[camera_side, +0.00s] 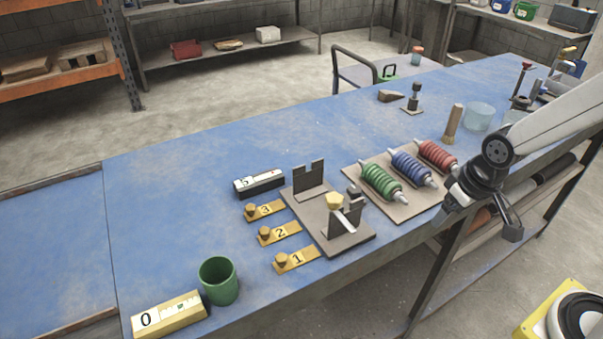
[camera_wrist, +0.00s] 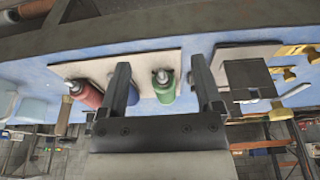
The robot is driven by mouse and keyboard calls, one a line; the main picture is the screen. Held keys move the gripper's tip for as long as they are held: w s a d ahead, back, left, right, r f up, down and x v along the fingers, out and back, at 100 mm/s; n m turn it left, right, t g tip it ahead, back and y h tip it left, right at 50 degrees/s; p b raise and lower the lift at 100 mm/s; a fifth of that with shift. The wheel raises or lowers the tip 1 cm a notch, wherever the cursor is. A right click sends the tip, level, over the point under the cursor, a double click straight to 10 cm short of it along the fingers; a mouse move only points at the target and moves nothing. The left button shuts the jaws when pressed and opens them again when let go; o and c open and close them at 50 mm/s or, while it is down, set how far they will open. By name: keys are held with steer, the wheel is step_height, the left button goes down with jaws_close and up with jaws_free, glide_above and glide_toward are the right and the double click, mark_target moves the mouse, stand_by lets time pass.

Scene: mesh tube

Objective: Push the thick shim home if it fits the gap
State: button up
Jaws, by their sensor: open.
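Three brass shims with round knobs lie in a row on the blue bench, marked 1 (camera_side: 297,259), 2 (camera_side: 280,233) and 3 (camera_side: 264,210); I cannot tell their thicknesses apart. Beside them is a grey fixture plate (camera_side: 304,211) with a notched upright (camera_side: 309,178) at the back and another upright (camera_side: 345,223) at the front. A yellow-knobbed piece (camera_side: 335,201) with a pale strip is at the front upright; how deep it sits is unclear. My gripper (camera_side: 483,208) is open and empty, right of the fixture near the bench's front edge; its fingers show in the wrist view (camera_wrist: 162,78).
A board (camera_side: 408,208) with green (camera_side: 380,181), blue (camera_side: 411,168) and red (camera_side: 436,154) coils stands between the fixture and my gripper. A green cup (camera_side: 218,281), a block marked 0 (camera_side: 168,316) and a black-and-white block (camera_side: 259,183) stand left. The bench's left part is clear.

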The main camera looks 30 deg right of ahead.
steer(key=c, duration=0.6)
steer(key=shift+w+a+r, duration=0.1)
steer(key=shift+w, duration=0.25)
steer(key=c, duration=0.3)
steer(key=w+a, duration=0.1)
steer(key=w, duration=0.2)
steer(key=w+a+r+n, duration=0.1)
steer(key=w+a, duration=0.1)
steer(key=w, duration=0.2)
steer(key=w+a+r+n, duration=0.1)
steer(key=w+a, duration=0.1)
steer(key=w, duration=0.1)
steer(key=shift+w+y, duration=0.3)
steer(key=shift+w, duration=0.1)
jaws_close()
steer(key=w+a+n, duration=0.2)
steer(key=w+a, duration=0.4)
steer(key=a, duration=0.2)
steer(key=w+a+n+y, duration=0.1)
steer(key=w+a+n, duration=0.1)
steer(key=w+a, duration=0.3)
steer(key=w+a+n+y, duration=0.1)
steer(key=w+a+n, duration=0.2)
steer(key=a, duration=1)
steer(key=w, duration=0.3)
steer(key=shift+w+a+r, duration=0.15)
steer(key=shift+w+a, duration=0.05)
steer(key=shift+w, duration=0.15)
